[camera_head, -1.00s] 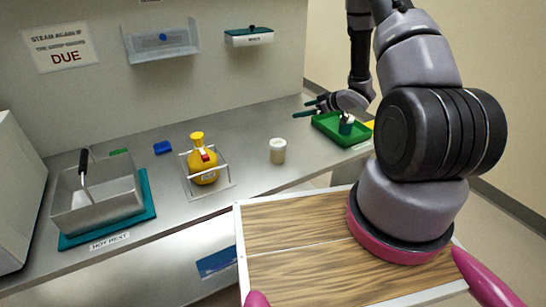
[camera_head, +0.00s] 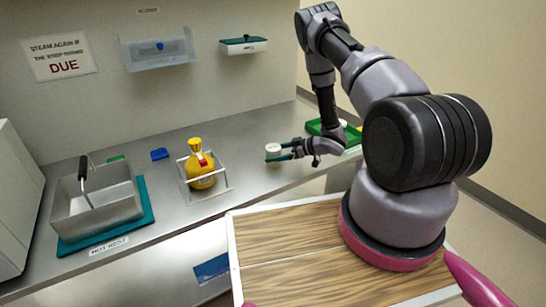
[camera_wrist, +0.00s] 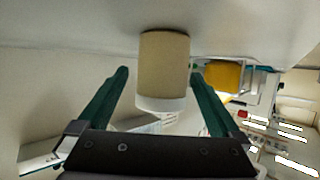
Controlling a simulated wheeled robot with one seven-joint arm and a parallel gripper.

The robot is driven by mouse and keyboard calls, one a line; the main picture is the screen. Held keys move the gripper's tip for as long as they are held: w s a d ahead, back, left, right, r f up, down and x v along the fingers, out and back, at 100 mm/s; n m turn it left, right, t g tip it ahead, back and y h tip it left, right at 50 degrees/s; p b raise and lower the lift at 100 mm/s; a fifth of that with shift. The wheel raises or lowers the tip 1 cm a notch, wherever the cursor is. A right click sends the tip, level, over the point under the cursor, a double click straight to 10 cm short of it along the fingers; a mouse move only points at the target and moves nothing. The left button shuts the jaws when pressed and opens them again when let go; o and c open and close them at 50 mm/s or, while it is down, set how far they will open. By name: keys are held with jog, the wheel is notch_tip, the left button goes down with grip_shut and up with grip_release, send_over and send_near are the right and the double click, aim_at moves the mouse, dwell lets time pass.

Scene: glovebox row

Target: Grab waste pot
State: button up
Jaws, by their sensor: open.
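The waste pot, a small beige pot with a white lid (camera_head: 273,150), stands upright on the steel counter. In the wrist view the pot (camera_wrist: 164,72) shows upside down, between the tips of my two green fingers, with a gap on each side. My gripper (camera_head: 285,151) is open and level beside the pot, reaching in from the right. It also shows in the wrist view (camera_wrist: 160,75). In the head view the fingers hide part of the pot.
A yellow flask (camera_head: 200,170) in a clear-sided holder stands left of the pot. A steel basin (camera_head: 97,210) on a teal mat is farther left. A green tray (camera_head: 314,127) lies behind my arm at the right. Bare counter lies between flask and pot.

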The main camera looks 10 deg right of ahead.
aim_at(267, 155)
jog(key=x, duration=0.3)
jog(key=shift+w+a+f, duration=0.1)
jog(key=shift+a, duration=0.25)
jog(key=c, duration=1.5)
